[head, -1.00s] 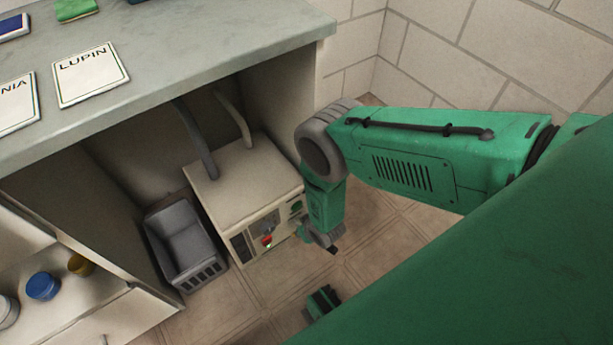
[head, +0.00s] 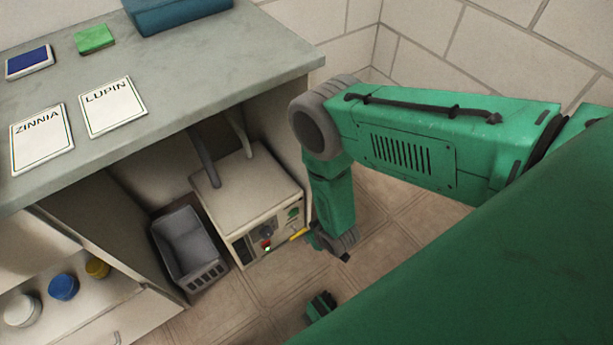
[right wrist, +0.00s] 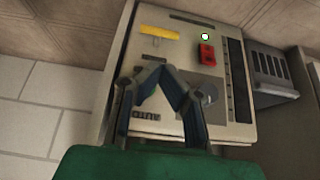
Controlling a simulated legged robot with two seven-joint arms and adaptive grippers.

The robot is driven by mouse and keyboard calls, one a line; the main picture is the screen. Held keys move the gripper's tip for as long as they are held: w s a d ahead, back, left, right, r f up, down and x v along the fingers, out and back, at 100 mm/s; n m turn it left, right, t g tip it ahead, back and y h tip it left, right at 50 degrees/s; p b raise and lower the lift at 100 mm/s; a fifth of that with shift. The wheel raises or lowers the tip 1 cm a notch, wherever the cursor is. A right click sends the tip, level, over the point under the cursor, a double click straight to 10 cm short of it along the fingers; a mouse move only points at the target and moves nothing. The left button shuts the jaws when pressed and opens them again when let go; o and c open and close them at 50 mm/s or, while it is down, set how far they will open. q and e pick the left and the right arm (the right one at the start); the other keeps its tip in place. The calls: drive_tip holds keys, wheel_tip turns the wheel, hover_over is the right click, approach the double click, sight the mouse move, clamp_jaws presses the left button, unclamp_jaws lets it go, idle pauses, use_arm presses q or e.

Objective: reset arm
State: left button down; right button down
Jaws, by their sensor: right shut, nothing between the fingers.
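My right arm comes in from the right in the head view and bends down to my right gripper (head: 318,240), low beside the front of a beige box-shaped machine (head: 240,191). In the right wrist view the two fingers of my right gripper (right wrist: 156,68) meet at their tips, shut and empty, in front of the machine's panel (right wrist: 150,55). The panel has a red switch (right wrist: 206,54), a small lit green lamp (right wrist: 205,36) and a yellow bar (right wrist: 160,33). I cannot tell whether the fingers touch the panel. My left gripper is not in view.
A grey basket (head: 185,245) stands left of the machine, below the grey counter (head: 200,75). ZINNIA (head: 42,138) and LUPIN (head: 112,106) cards lie on the counter. Floor (head: 285,285) before the machine is open.

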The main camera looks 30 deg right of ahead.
drive_tip(key=shift+s+r, duration=0.25)
drive_tip(key=shift+r, duration=0.15)
drive_tip(key=s+d+r+g+p, duration=0.1)
drive_tip(key=s+r+p, duration=0.2)
drive_tip(key=s+r, duration=0.3)
drive_tip(key=s+d+r+g+p, duration=0.2)
drive_tip(key=s+r+p, duration=0.2)
drive_tip(key=r, duration=1.1)
drive_tip(key=s+d+r+g+p, duration=0.1)
drive_tip(key=s+r+g+p, duration=0.1)
drive_tip(key=s+r, duration=0.5)
wheel_tip(320, 180, up, 4)
drive_tip(key=shift+s+d+f+h+p, duration=0.15)
drive_tip(key=shift+s+h+p, duration=0.2)
drive_tip(key=shift+p, duration=0.35)
